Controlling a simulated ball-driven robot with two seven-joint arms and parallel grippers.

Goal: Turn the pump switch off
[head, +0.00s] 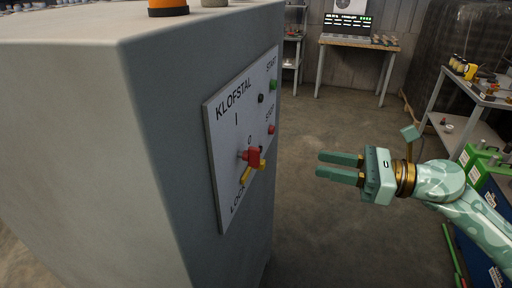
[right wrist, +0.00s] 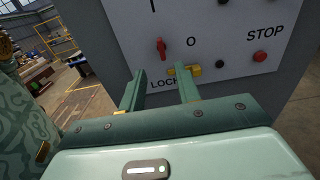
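The pump switch has a red handle (head: 253,157) on the white KLOFSTAL panel (head: 221,134) of a grey cabinet. A yellow piece (head: 246,174) sits just below the handle, near the LOCK label. In the right wrist view, the red handle (right wrist: 161,47) stands near upright to the left of the O mark, with the yellow piece (right wrist: 194,70) below right. I cannot tell exactly which mark it points to. My right gripper (head: 318,165) is open and empty, apart from the panel. Its fingers (right wrist: 160,82) point toward the switch in the wrist view. My left gripper is not in view.
The panel also carries a green START button (head: 273,85), a red STOP button (head: 271,129) and a black knob (head: 261,98). An orange lamp (head: 168,8) is on the cabinet top. A laden table (head: 470,92) stands at right. Open floor lies between.

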